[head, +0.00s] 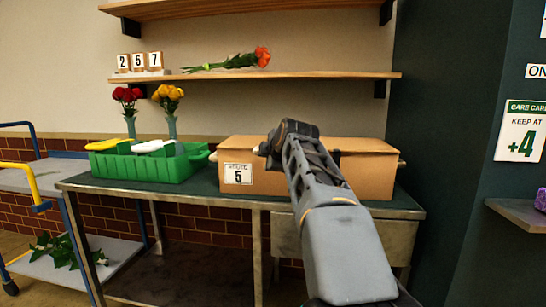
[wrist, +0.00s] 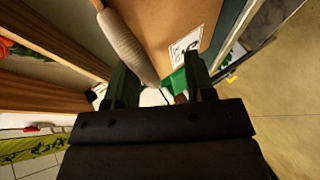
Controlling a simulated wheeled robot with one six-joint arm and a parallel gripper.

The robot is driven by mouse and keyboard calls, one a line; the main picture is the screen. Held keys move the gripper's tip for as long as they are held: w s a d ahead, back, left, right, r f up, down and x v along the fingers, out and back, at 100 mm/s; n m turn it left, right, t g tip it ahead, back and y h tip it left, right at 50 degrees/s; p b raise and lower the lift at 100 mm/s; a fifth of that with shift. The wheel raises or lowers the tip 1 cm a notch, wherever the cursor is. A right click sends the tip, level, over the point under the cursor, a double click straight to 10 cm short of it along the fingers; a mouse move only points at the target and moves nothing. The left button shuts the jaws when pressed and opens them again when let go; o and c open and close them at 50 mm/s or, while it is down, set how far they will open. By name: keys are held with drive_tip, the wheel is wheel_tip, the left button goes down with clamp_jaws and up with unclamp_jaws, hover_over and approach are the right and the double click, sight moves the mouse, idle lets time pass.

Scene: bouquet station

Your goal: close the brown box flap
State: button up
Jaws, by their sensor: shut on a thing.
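The brown box (head: 365,178) stands on the green-topped bench, with a "ROUTE 5" label on its front. Its top looks flat and covered, and I cannot make out a separate raised flap. In the wrist view a thick grey bar (wrist: 128,42) runs along the brown box face (wrist: 170,25) to the left finger. My gripper is shut on this bar.
A green crate (head: 145,168) with yellow and white things stands left of the box. Red flowers (head: 127,96) and yellow flowers (head: 168,95) in vases stand behind it. A shelf (head: 340,75) is above; a dark wall panel is at right.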

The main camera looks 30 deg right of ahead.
drive_tip(key=p+v, duration=0.2)
drive_tip(key=v, duration=1.1)
drive_tip(key=shift+s+p, duration=0.2)
drive_tip(key=shift+p, duration=0.15)
drive_tip(key=shift+r, duration=0.15)
